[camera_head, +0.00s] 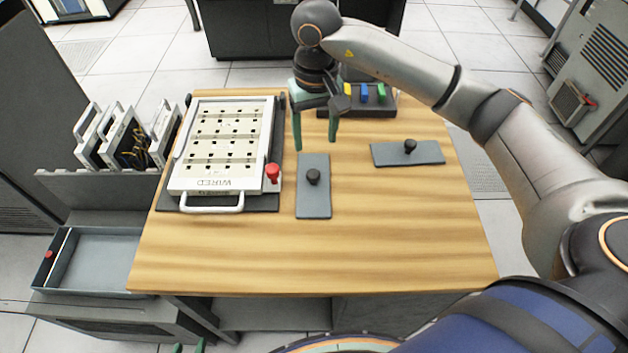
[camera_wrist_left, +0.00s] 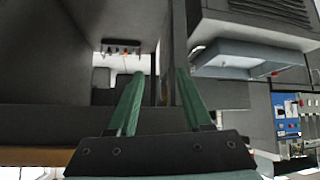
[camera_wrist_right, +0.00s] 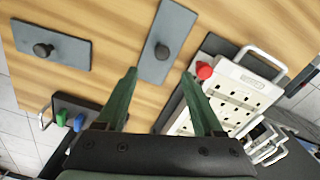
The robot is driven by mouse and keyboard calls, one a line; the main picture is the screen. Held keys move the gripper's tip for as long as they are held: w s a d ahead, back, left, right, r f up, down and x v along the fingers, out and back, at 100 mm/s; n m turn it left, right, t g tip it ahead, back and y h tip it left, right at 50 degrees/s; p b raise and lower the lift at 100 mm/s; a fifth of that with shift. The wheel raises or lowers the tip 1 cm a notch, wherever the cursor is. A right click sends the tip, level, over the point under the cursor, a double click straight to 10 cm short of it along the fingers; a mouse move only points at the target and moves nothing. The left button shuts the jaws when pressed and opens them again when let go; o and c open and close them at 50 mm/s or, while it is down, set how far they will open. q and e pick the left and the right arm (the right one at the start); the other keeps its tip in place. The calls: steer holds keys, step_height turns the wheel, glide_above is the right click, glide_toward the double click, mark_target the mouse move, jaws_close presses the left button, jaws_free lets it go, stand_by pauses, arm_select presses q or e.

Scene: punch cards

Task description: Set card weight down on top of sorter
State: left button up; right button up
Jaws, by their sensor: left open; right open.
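Two flat grey plates with black knobs lie on the wooden table, apart from each other; I cannot tell which is the card weight. One plate (camera_head: 313,202) lies mid-table, the other (camera_head: 425,153) to its right. Both show in the right wrist view, the middle one (camera_wrist_right: 178,25) and the other (camera_wrist_right: 68,48). My right gripper (camera_head: 316,143) is open and empty, above the table just behind the middle plate. My left gripper (camera_head: 188,349) is open and empty, low at the bottom edge, in front of the table. I cannot tell which machine is the sorter.
A white panel marked WIRED (camera_head: 212,184) with a red knob (camera_head: 272,172) sits left of the middle plate. A dark holder (camera_head: 352,109) with coloured blocks stands behind. A blue-grey tray (camera_head: 100,265) and a rack of panels (camera_head: 95,185) are left of the table. The table's front is clear.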

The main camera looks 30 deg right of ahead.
steer(key=w+m+g+b, duration=0.1)
steer(key=w+b, duration=0.1)
steer(key=b, duration=0.2)
glide_above(313, 173)
steer(key=shift+g, duration=0.3)
steer(key=f, duration=0.5)
steer(key=shift+w+d+f, duration=0.25)
steer(key=shift+f, duration=0.15)
steer(key=shift+s+a+f+p, duration=0.15)
steer(key=shift+f+p, duration=0.05)
steer(key=shift+f, duration=1.3)
steer(key=shift+s+a+f+p, duration=0.1)
steer(key=shift+s+f+p, duration=0.1)
steer(key=shift+f, duration=1.25)
arm_select(q)
steer(key=f, duration=0.1)
steer(key=w+d+f, duration=0.1)
steer(key=f, duration=0.1)
steer(key=shift+w+d, duration=0.25)
steer(key=shift+d, duration=0.1)
arm_select(e)
steer(key=shift+c, duration=0.2)
arm_select(q)
steer(key=shift+d+h, duration=0.1)
steer(key=shift+h, duration=0.2)
arm_select(e)
steer(key=shift+w, duration=0.1)
jaws_close()
steer(key=shift+r, duration=0.1)
